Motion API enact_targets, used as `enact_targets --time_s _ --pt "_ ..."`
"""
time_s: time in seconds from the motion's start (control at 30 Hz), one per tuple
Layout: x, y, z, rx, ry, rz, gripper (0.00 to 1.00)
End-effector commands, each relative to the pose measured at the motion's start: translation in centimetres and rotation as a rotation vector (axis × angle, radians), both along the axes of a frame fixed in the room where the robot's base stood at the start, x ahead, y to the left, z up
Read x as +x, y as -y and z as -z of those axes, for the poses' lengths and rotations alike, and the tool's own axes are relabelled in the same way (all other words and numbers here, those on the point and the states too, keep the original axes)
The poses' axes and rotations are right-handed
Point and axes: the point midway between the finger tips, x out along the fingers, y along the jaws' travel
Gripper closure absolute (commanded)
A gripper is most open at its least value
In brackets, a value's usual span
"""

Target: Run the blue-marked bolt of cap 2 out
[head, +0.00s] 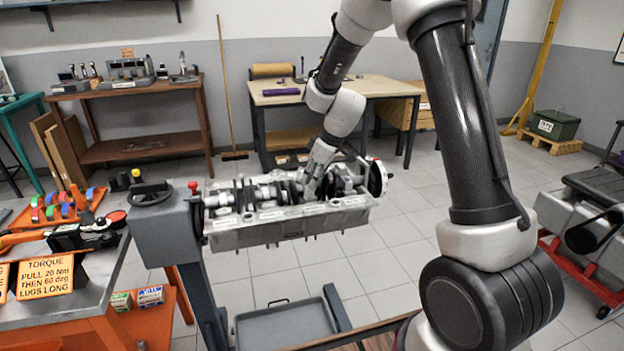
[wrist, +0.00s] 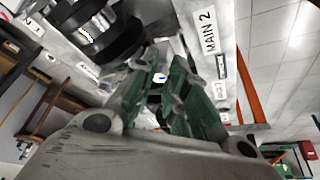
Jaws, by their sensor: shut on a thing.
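The engine block (head: 290,229) is held on a grey stand, with the crankshaft (head: 262,192) along its top. My gripper (head: 312,188) reaches down onto the crankshaft side of the block, right of its middle. In the wrist view, my gripper's green-padded fingers (wrist: 162,82) are closed around a small white-and-blue spot, which looks like the head of the blue-marked bolt (wrist: 160,77). The "MAIN 2" label (wrist: 209,32) is on the block just beside the fingertips. Most of the bolt and of cap 2 is hidden by the fingers.
Dark crankshaft parts (wrist: 98,24) lie close to the fingers in the wrist view. An orange bench (head: 110,262) with a torque sign (head: 45,277) stands at left. A grey drip tray (head: 285,326) is below the block.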

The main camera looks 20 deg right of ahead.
Motion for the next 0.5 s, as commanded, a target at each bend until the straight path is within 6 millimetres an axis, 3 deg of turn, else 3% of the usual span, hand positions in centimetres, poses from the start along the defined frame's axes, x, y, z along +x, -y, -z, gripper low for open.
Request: enact_targets --time_s 0.5 --pt "-0.11 0.12 0.28 -0.002 -0.007 -0.110 1.00"
